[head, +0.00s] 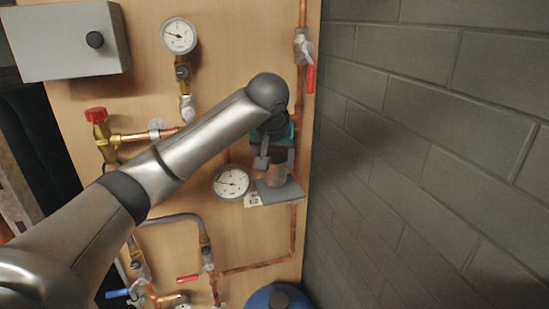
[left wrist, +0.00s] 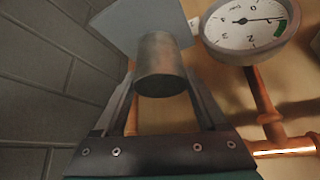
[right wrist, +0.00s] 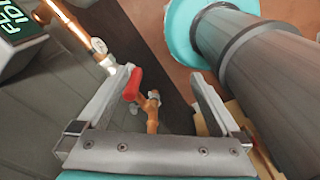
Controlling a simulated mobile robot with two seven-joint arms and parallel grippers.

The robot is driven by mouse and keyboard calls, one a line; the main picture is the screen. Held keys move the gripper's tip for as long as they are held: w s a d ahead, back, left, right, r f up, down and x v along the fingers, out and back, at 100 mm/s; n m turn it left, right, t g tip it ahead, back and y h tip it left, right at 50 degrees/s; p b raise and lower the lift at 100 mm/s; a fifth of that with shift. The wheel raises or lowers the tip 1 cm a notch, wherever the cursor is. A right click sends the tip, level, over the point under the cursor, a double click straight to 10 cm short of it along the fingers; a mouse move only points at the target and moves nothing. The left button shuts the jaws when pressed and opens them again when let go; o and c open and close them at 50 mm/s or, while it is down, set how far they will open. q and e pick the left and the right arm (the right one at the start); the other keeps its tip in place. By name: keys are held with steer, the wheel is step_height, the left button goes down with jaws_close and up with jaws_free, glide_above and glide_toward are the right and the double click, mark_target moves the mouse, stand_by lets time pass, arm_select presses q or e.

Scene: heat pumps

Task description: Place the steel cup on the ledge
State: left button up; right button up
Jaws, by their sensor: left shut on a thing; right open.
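The steel cup (head: 273,172) is a small cylinder, held by my left gripper (head: 272,158) at the grey ledge on the right side of the wooden board. The ledge (head: 284,193) is a small flat plate below the cup. In the left wrist view the cup (left wrist: 160,68) sits between the two fingers, with the ledge (left wrist: 135,25) just past it. I cannot tell whether the cup touches the ledge. My right gripper (right wrist: 163,85) is open and empty in its wrist view, and is not in the head view.
A pressure gauge (head: 231,183) is close left of the ledge. A copper pipe (head: 294,235) runs below it. A red-handled valve (head: 309,75) is above. A dark block wall (head: 430,150) stands close on the right. A blue tank (head: 279,297) is at the bottom.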

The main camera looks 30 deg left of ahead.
arm_select(q)
steer(key=shift+f, duration=0.15)
steer(key=shift+f, duration=0.1)
steer(key=shift+f, duration=0.1)
steer(key=o, duration=1.3)
steer(key=shift+r, duration=0.3)
steer(key=v, duration=1.2)
